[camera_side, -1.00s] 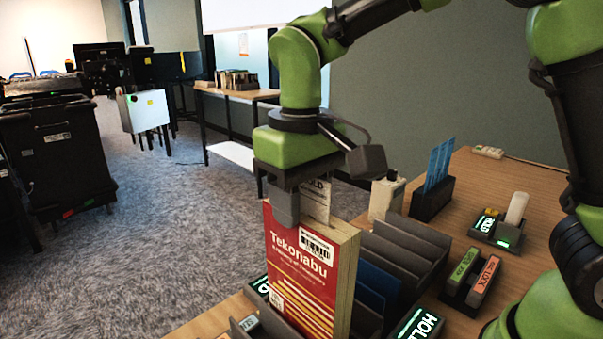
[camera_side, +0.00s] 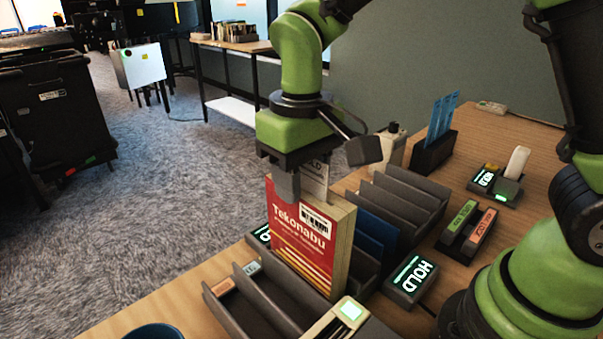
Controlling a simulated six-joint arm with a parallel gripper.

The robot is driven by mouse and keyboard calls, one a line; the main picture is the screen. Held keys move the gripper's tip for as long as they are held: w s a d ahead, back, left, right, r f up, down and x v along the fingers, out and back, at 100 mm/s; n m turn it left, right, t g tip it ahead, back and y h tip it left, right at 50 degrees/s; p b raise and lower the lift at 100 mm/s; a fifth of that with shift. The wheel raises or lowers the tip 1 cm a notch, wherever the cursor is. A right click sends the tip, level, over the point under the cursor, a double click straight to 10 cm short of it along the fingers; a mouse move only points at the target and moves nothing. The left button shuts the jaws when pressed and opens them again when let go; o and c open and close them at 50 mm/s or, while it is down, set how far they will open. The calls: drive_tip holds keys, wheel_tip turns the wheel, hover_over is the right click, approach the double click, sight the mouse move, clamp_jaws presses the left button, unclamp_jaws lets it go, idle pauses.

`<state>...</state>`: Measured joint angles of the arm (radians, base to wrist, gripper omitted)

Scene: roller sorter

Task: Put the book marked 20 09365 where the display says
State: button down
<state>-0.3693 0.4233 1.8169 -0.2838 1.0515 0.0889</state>
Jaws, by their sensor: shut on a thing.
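A red book titled Tekonabu (camera_side: 298,243) stands upright at the slotted rack on the wooden table, with a white barcode label near its top right. The number 20 09365 cannot be read on it. My gripper (camera_side: 287,183) is shut on the book's top edge, and a pale slip marked HOLD (camera_side: 314,178) stands up from the book beside the fingers. A lit display reading HOLD (camera_side: 410,277) sits right of the rack. Another lit display (camera_side: 262,235), partly hidden by the book, sits on its left. The book's lower edge is hidden inside or behind the rack.
A grey rack (camera_side: 408,200) with empty slots lies behind the book, and a blue book (camera_side: 372,235) stands just right of it. Another grey tray (camera_side: 255,300) is in front. Green and orange stamps (camera_side: 467,225) sit at right. A blue round thing (camera_side: 155,332) is at the front edge.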

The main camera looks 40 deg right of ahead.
drive_tip(key=shift+f, duration=0.5)
drive_tip(key=c, duration=0.6)
unclamp_jaws()
drive_tip(key=shift+o, duration=0.2)
wheel_tip(320, 180, up, 10)
drive_tip(key=shift+f, duration=0.1)
drive_tip(key=s+d+r+m+t+y, duration=0.1)
drive_tip(key=s+d+m+t, duration=0.1)
drive_tip(key=s, duration=0.5)
drive_tip(key=s+d+r+m+t+y, duration=0.1)
drive_tip(key=s+d+m+t, duration=0.1)
drive_tip(key=s+d+t, duration=0.3)
drive_tip(key=shift+s+d, duration=0.6)
drive_tip(key=shift+s, duration=0.35)
